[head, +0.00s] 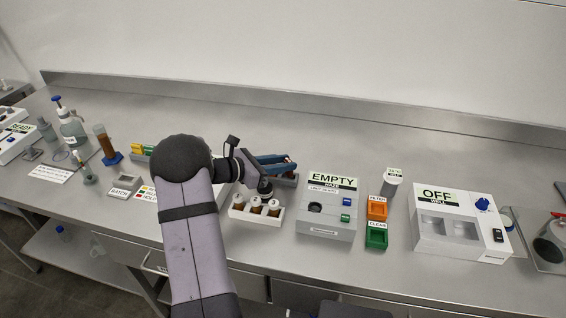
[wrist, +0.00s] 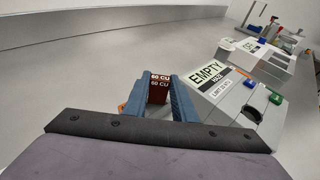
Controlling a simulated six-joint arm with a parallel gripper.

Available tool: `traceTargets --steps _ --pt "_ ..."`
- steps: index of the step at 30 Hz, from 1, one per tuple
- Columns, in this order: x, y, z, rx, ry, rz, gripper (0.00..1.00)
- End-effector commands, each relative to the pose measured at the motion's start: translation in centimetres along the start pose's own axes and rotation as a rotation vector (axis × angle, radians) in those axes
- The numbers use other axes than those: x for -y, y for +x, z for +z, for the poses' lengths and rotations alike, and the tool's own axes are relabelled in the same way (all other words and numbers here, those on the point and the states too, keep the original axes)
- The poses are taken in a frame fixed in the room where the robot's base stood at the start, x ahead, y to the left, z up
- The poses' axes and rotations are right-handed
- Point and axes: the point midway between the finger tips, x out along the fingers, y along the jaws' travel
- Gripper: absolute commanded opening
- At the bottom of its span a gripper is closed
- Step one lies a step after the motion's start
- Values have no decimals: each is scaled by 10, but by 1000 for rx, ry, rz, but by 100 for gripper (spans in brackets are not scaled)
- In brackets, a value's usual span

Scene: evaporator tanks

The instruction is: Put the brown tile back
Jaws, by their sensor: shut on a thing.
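My gripper (wrist: 163,88) is shut on the brown tile (wrist: 159,93), which stands between the two blue fingers and carries white lettering that seems to read "60 CU". In the head view my gripper (head: 290,164) is above the bench, behind the white rack of brown-bodied, white-capped vials and left of the "EMPTY" box (head: 328,209). Only a small dark reddish bit of the tile shows there, at the fingertips. A grey tray (head: 287,181) lies just below the fingers, partly hidden by them. I cannot tell whether the tile touches it.
The vial rack (head: 240,213) stands in front of my gripper. Orange (head: 377,207) and green (head: 376,236) bins and the "OFF" unit (head: 457,226) stand to the right. A yellow-and-green tile row (head: 142,150) and a label board (head: 147,194) are left of my arm. The bench behind is clear.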

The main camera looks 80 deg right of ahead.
Motion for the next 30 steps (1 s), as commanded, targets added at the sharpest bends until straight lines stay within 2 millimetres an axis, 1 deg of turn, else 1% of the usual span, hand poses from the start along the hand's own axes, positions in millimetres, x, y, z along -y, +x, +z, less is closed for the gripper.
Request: traceTargets --steps 5,15,16,17,18,26,30 --pt "0 0 -1 0 0 0 0" --pt "0 3 -10 0 0 0 0" --pt "0 3 -8 0 0 0 31" --pt "0 3 -8 0 0 0 38" --pt "0 3 -8 0 0 0 43" --pt "0 2 -8 0 0 0 43" --pt "0 1 -4 0 0 0 43"
